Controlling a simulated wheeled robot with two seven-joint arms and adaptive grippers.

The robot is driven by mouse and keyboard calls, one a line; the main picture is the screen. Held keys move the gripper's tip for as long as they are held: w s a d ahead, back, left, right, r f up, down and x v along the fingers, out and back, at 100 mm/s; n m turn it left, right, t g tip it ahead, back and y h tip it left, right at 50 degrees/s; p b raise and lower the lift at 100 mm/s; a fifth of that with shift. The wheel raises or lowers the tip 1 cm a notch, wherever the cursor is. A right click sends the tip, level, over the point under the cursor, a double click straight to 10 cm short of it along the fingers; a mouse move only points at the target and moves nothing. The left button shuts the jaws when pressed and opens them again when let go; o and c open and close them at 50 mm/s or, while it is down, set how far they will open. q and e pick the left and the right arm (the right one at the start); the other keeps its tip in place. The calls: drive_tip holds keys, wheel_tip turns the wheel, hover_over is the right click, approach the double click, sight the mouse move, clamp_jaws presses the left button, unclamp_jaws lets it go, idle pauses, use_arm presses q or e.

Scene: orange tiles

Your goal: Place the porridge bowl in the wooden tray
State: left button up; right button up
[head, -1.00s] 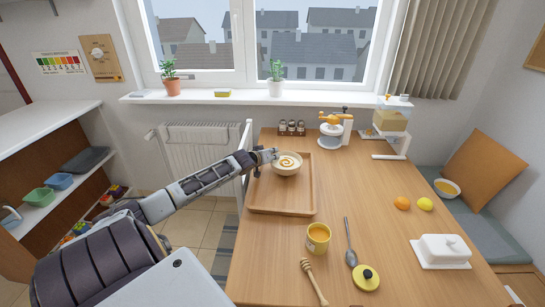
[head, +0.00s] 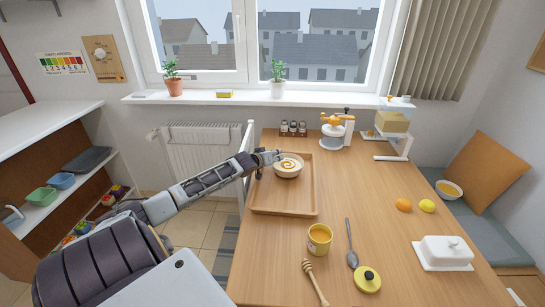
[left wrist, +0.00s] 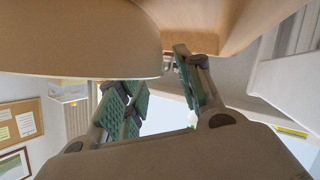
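The porridge bowl (head: 288,167) is cream-coloured with an orange-brown swirl on top. It sits upright at the far end of the wooden tray (head: 284,209), inside its rim. My left gripper (head: 268,160) is at the bowl's left side, by the tray's far left corner. In the left wrist view the bowl (left wrist: 80,40) fills the upper left and the tray (left wrist: 205,18) shows behind it. The left gripper's fingers (left wrist: 155,78) are spread apart with nothing between them. The bowl is beside them; I cannot tell if they touch. My right gripper is not in view.
A honey jar (head: 319,239), dipper (head: 315,283), spoon (head: 351,245) and yellow lid (head: 367,280) lie in front of the tray. An orange (head: 403,205), lemon (head: 427,206) and butter dish (head: 443,252) are at right. Spice jars (head: 293,128) stand behind. The table's middle is clear.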

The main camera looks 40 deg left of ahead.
use_arm(q)
drive_tip(key=shift+s+r, duration=0.1)
drive_tip(key=shift+s, duration=0.05)
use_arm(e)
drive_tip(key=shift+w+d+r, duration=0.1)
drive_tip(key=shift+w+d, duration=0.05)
use_arm(q)
drive_tip(key=shift+s+d+r, duration=0.1)
drive_tip(key=shift+s, duration=0.15)
drive_tip(key=shift+p+v, duration=0.35)
drive_tip(key=shift+v, duration=1.45)
drive_tip(key=shift+p+v, duration=0.5)
drive_tip(key=shift+v, duration=0.7)
drive_tip(key=shift+p+v, duration=0.65)
drive_tip(key=shift+v, duration=1.95)
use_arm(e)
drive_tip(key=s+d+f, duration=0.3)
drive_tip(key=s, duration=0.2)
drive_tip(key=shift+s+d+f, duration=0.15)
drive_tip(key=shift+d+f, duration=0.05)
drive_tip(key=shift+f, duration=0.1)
